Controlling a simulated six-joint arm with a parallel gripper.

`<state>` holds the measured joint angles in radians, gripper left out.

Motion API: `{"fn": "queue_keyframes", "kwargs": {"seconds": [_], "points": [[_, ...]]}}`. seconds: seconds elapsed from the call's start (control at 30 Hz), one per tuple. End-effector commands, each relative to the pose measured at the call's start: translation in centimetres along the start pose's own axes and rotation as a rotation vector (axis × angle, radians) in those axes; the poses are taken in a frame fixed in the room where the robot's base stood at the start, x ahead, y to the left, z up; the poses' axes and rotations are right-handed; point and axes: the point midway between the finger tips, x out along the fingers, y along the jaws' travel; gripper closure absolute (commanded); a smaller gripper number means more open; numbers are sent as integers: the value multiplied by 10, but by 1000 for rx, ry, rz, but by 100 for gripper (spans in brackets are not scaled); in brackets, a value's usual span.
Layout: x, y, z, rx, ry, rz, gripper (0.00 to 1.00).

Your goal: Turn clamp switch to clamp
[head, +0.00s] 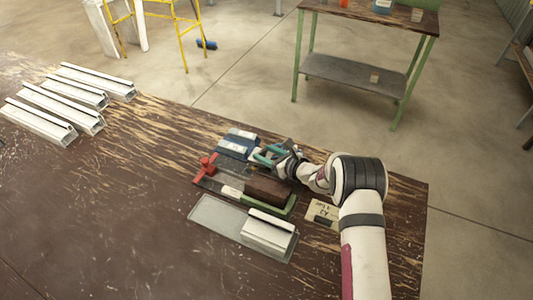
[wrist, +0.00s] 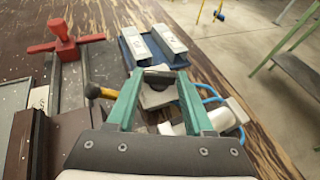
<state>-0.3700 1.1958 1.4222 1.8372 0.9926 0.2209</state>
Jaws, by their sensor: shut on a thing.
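The clamp switch shows in the wrist view as a dark knob (wrist: 159,79) on a small light grey block (wrist: 156,97). My gripper (wrist: 157,73) has green fingers, and they are shut on the knob, one on each side. In the head view my gripper (head: 266,154) is at the right of the fixture group and hides the switch. A blue clamp base (wrist: 132,56) with two light metal blocks (wrist: 168,38) lies just beyond the fingers; it also shows in the head view (head: 232,149). The knob's exact turn angle cannot be told.
A red-handled clamp (head: 208,165), a brown block (head: 268,188) and a plate with a metal profile (head: 212,215) lie close by. A yellow-black handle (wrist: 100,93) and blue tubes (wrist: 213,90) flank the fingers. Several profiles (head: 62,105) lie far left; the table between is clear.

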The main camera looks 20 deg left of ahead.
Motion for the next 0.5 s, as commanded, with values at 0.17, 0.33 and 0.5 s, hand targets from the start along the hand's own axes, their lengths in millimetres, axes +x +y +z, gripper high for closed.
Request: {"fn": "queue_keyframes", "kwargs": {"seconds": [0.17, 0.33, 0.5], "points": [[1, 3, 1, 35, -1, -82, 100], [0, 3, 1, 40, 0, -99, 100], [0, 3, 1, 39, 0, -98, 42]]}}
